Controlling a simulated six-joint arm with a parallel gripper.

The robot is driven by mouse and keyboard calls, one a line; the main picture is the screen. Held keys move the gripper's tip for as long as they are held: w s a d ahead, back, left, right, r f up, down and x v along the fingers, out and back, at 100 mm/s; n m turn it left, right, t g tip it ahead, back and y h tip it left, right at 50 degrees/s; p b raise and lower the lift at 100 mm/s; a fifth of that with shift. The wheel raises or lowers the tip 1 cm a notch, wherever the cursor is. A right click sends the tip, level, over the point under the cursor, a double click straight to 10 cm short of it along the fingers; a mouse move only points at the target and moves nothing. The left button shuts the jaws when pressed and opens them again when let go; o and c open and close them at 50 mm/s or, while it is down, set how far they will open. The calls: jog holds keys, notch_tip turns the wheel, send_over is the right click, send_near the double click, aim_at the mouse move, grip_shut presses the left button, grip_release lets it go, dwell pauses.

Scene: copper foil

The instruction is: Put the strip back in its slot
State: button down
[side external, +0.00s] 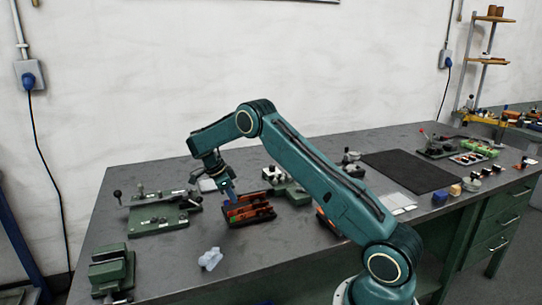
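My gripper (231,197) points down over the left part of a dark tray (262,220) on the bench. Its fingers are too small in this view to show whether they are open or shut, or whether they hold anything. The tray has compartments with orange-brown and red pieces in them and a small green patch at its left. I cannot tell which piece is the strip, nor make out its slot. My arm reaches over from the right and hides part of the bench behind it.
A green fixture with a lever (160,213) stands left of the tray, and a green vise (111,272) at the front left. A crumpled pale cloth (210,259) lies in front. A black mat (408,171) lies to the right. The bench front centre is clear.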

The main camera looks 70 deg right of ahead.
jog(key=shift+f, duration=0.7)
dwell(1.1)
jog(key=c, duration=2.1)
grip_release()
jog(key=shift+o, duration=0.5)
jog(key=shift+r, duration=0.8)
jog(key=shift+r, duration=0.65)
jog(key=shift+o, duration=0.4)
jog(key=o, duration=0.5)
jog(key=shift+c, duration=0.2)
